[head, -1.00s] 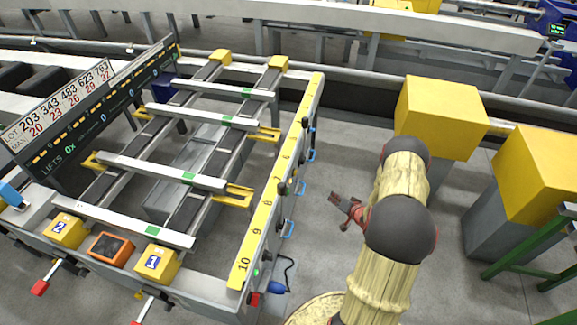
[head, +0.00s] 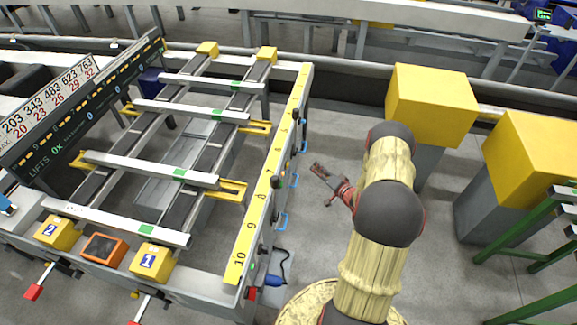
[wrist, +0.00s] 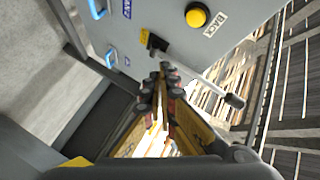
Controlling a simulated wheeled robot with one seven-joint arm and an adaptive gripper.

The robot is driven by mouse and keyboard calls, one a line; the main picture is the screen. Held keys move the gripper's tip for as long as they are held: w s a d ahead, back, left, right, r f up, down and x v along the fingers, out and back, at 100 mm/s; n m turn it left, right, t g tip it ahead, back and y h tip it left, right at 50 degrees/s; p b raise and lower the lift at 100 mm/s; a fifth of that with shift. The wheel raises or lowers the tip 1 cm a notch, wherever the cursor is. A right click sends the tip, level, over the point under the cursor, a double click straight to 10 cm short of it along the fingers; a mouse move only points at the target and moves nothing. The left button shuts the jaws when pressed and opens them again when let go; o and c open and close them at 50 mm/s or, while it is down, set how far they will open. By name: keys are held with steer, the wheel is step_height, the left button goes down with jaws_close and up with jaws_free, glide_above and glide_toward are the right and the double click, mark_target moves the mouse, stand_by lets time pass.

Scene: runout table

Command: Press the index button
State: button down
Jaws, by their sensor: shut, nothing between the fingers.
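My gripper (head: 320,170) is shut and empty, beside the right side of the runout table (head: 222,280) and apart from it in the head view. In the wrist view, my gripper's fingertips (wrist: 161,82) are in front of a grey panel (wrist: 160,20). A round yellow button (wrist: 197,15) sits on that panel beside a label reading BACK. A dark-ended lever (wrist: 195,70) shows close beyond the fingertips. I cannot make out any button labelled index. A small green button (head: 252,267) and a red one (head: 251,293) show at the table's near right corner.
Blue handles (head: 283,221) stick out from the table's right side. Yellow-topped blocks (head: 432,100) stand to the right of my arm, with a green frame (head: 520,245) nearer. A blue object (head: 274,281) hangs by the near corner. Grey floor lies between table and blocks.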

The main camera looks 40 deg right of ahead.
mark_target(287, 165)
steer(key=w+a, duration=0.5)
steer(key=w, duration=0.1)
stand_by(0.3)
steer(key=shift+a, duration=0.15)
stand_by(1.2)
steer(key=shift+w+a, duration=0.2)
steer(key=shift+w, duration=0.1)
